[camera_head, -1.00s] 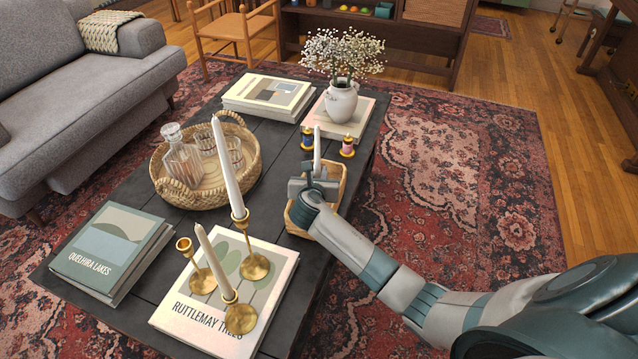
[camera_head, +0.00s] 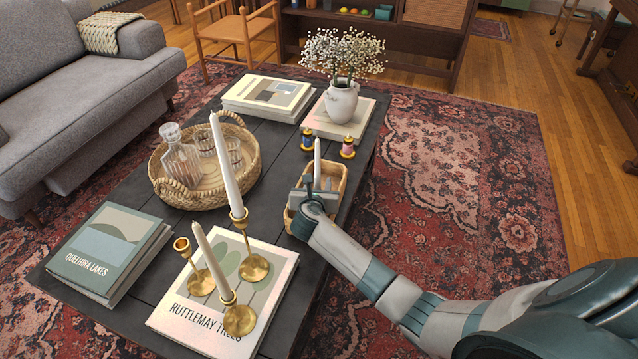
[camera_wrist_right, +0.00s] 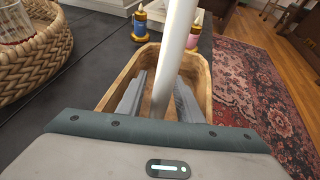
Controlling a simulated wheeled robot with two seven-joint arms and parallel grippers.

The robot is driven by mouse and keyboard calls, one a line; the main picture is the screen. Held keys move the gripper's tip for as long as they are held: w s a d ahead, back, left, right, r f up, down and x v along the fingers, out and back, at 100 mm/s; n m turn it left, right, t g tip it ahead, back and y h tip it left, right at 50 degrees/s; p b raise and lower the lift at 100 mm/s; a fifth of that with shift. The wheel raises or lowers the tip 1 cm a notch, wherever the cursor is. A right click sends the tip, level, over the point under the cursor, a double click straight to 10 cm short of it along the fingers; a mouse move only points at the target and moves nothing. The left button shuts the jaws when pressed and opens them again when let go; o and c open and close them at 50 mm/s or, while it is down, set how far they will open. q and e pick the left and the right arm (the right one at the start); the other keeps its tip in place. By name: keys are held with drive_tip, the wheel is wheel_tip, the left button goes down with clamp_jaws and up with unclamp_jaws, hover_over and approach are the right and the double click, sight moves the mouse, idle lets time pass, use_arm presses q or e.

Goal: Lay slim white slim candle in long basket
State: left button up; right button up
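The slim white candle (camera_head: 317,157) stands nearly upright in the long basket (camera_head: 343,188), between my right gripper's fingers. In the right wrist view the candle (camera_wrist_right: 176,52) leans slightly and its lower end is down inside the wooden-toned basket (camera_wrist_right: 203,75). My right gripper (camera_head: 312,186) is low over the basket. In the wrist view its fingers (camera_wrist_right: 160,85) are spread, with a gap left of the candle; the right finger is close to it or touching. The candle's foot is partly hidden. My left gripper is not in view.
A round wicker tray (camera_head: 252,165) with glassware is to the left. Brass holders with two taller candles (camera_head: 225,170) stand on a book (camera_head: 277,258) in front. A vase (camera_head: 341,103) is behind.

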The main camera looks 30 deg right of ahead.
drive_tip(key=shift+r, duration=0.15)
